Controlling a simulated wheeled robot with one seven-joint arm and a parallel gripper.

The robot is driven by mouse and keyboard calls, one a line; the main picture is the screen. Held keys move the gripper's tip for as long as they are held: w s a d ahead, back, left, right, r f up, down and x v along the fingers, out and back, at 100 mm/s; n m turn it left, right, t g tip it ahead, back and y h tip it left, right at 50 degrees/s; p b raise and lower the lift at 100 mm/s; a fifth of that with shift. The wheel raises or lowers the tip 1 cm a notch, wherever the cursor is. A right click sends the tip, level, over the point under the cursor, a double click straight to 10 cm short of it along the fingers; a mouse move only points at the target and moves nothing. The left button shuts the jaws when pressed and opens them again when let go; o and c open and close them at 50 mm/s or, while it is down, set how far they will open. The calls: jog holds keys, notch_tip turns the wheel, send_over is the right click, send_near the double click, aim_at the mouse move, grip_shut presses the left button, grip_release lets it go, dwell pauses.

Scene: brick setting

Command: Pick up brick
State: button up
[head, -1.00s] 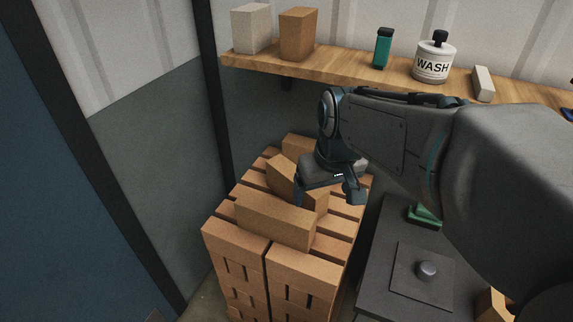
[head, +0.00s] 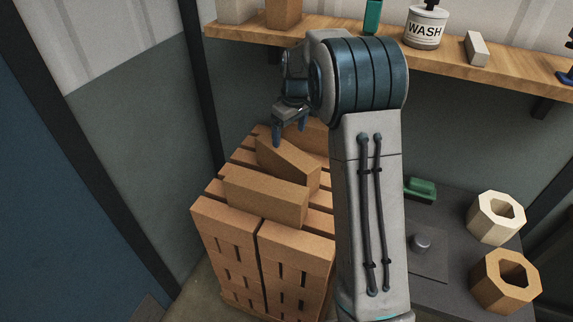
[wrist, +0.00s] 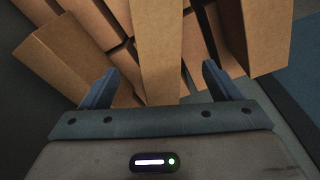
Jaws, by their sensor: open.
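Several tan bricks lie loose on top of a brick stack (head: 222,226) in the head view. One front brick (head: 265,197) lies along the near edge, and another brick (head: 287,163) lies slanted behind it. A further brick is partly hidden at the back by my arm. My gripper (head: 290,132) is above the back of the stack, fingers pointing down, open and empty. In the wrist view my open fingers (wrist: 160,88) are spread, with a brick (wrist: 158,50) lying lengthwise between and beyond them. I cannot tell how far above it they are.
A wooden shelf (head: 330,42) runs above the stack, holding bricks, a green item (head: 373,16), a WASH bottle (head: 425,27) and a pale block (head: 476,49). A dark bench on the right holds a green object (head: 421,190) and two hollow blocks (head: 497,217). A dark post stands left.

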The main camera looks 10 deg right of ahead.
aim_at(287, 150)
jog(key=f, duration=0.3)
jog(key=w+f+p, duration=0.1)
jog(key=f, duration=0.3)
jog(key=f+p, duration=0.1)
jog(key=f, duration=0.3)
jog(key=shift+w+a+f, duration=0.15)
jog(key=shift+w+a, duration=0.05)
jog(key=shift+a, duration=0.15)
jog(key=c, duration=1.6)
jog(key=shift+w, duration=0.1)
grip_shut()
